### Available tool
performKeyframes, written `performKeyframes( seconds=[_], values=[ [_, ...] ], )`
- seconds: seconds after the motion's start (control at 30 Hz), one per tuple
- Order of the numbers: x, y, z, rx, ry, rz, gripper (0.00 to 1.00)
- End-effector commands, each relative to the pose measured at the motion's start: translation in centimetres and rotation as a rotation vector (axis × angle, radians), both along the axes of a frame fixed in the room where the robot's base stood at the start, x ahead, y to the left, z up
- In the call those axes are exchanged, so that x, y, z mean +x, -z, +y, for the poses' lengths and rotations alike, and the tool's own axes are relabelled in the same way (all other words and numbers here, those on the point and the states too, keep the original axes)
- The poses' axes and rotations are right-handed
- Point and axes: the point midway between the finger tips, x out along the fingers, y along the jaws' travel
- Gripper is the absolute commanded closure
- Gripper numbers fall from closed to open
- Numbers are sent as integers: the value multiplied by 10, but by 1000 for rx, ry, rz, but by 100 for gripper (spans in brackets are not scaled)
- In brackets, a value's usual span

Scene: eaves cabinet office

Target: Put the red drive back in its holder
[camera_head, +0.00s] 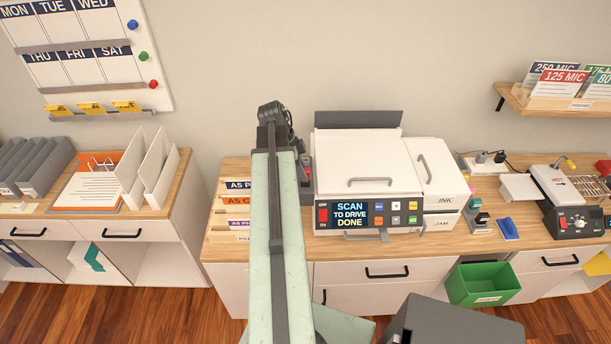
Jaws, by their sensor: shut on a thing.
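My arm rises from the bottom centre, and my gripper (274,112) is at its far end, in front of the wall and left of the scanner. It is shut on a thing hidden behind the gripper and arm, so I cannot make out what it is. The white scanner (368,185) has a screen (350,214) reading "SCAN TO DRIVE DONE". A small dark piece with some red (306,180) stands at the scanner's left side, partly behind my arm. I cannot tell whether it is the drive's holder. I cannot clearly pick out the red drive.
Paper trays (238,212) stand left of my arm. A stapler-like blue item (508,229) and small stamps (481,219) lie right of the scanner. A laminator (570,205) is farther right. A green bin (483,285) stands below the counter. A wall shelf (560,107) is upper right.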

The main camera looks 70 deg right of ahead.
Motion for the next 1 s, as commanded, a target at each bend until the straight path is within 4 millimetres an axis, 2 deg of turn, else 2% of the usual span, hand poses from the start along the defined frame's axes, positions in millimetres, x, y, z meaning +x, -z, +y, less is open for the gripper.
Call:
performKeyframes(
  seconds=[0.7, 1.0],
  values=[
    [-1, -35, 0, 0, 1, 0, 100],
    [-1, -34, 0, 1, 1, 0, 100]
  ],
)
